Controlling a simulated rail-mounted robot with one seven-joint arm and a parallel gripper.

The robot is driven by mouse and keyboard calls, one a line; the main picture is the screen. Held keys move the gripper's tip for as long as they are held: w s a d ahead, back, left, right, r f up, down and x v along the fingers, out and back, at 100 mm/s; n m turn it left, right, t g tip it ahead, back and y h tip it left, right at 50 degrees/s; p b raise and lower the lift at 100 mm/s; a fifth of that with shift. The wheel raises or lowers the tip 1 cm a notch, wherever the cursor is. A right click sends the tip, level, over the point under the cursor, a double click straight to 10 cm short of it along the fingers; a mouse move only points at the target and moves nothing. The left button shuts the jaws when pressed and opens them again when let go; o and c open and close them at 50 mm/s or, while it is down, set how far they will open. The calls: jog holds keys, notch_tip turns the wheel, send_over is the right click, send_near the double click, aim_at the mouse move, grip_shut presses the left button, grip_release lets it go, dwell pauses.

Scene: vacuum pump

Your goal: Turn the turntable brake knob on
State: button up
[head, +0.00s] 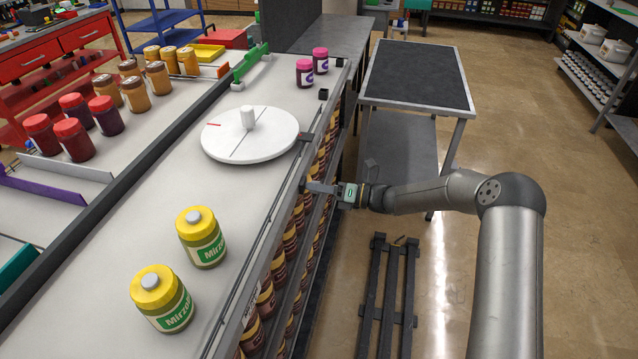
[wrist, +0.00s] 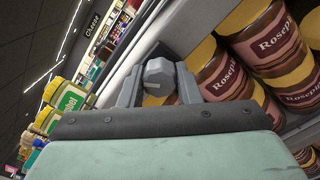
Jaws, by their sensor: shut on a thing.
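The turntable is a white disc (head: 225,148) with a short white post in its middle, a red mark near its left edge and a dark line across it. It sits on the grey counter. The brake knob (wrist: 158,72) is a small grey faceted knob in the wrist view, with a light line on its face. My gripper (wrist: 157,88) is shut on it, one finger on each side. In the head view my gripper (head: 318,187) is at the counter's front edge, to the right of and below the turntable. The knob is too small to make out there.
Two yellow-lidded jars (head: 201,238) stand on the near counter, and two purple jars (head: 304,73) at its far end. Shelves of brown jars (wrist: 267,38) lie under the counter edge, close to my gripper. A dark-topped cart (head: 417,75) stands to the right.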

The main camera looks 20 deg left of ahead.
jog(key=m+p, duration=0.2)
jog(key=m, duration=0.4)
jog(key=shift+m, duration=0.3)
dwell(0.4)
jog(key=o, duration=1)
jog(key=shift+c, duration=0.2)
jog(key=w+d+b, duration=0.1)
jog(key=d+b, duration=0.2)
jog(key=d, duration=1.4)
jog(key=shift+d, duration=0.25)
